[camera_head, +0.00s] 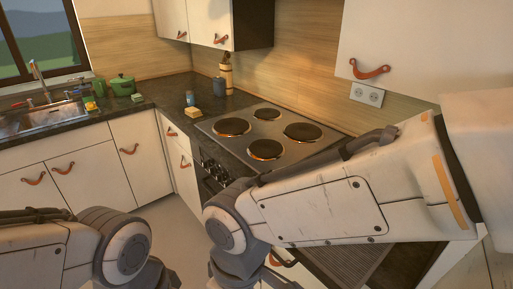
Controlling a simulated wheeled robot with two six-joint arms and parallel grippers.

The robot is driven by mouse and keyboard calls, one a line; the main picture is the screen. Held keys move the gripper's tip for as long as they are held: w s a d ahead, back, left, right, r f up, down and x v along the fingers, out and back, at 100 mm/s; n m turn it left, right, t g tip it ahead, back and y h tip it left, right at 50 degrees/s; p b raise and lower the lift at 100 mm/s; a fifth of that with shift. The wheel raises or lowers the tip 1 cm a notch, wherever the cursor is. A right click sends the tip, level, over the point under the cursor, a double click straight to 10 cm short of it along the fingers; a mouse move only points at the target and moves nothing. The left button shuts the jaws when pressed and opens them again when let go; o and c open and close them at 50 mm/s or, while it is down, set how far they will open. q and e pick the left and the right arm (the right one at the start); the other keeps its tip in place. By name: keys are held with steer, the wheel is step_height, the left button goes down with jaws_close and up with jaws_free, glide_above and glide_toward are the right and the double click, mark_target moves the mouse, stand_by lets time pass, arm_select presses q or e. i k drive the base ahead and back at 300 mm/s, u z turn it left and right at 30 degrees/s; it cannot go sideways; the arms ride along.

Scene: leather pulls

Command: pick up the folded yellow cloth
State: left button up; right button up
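A small pale-yellow, block-like item (193,112), which looks like the folded cloth, lies on the dark counter just left of the cooktop. A second, brighter yellow item (91,106) is by the sink's right edge; it is too small to tell what it is. My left arm shows at the bottom left and my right arm crosses from the right in front of the stove. Both grippers are outside the picture, and neither arm touches the yellow items.
The cooktop (267,134) has several round burners. A blue-capped bottle (190,98), a grey canister (219,87) and a wooden holder (227,76) stand behind the pale-yellow item. A green pot (123,85) stands near the sink (40,118). Counter left of the pale-yellow item is clear.

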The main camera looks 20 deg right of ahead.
mark_target(192, 111)
steer(key=u, duration=0.55)
steer(key=i, duration=1.1)
steer(key=u, duration=0.7)
steer(key=i, duration=1.7)
steer(key=z, duration=1)
steer(key=i, duration=1.25)
steer(key=z, duration=0.9)
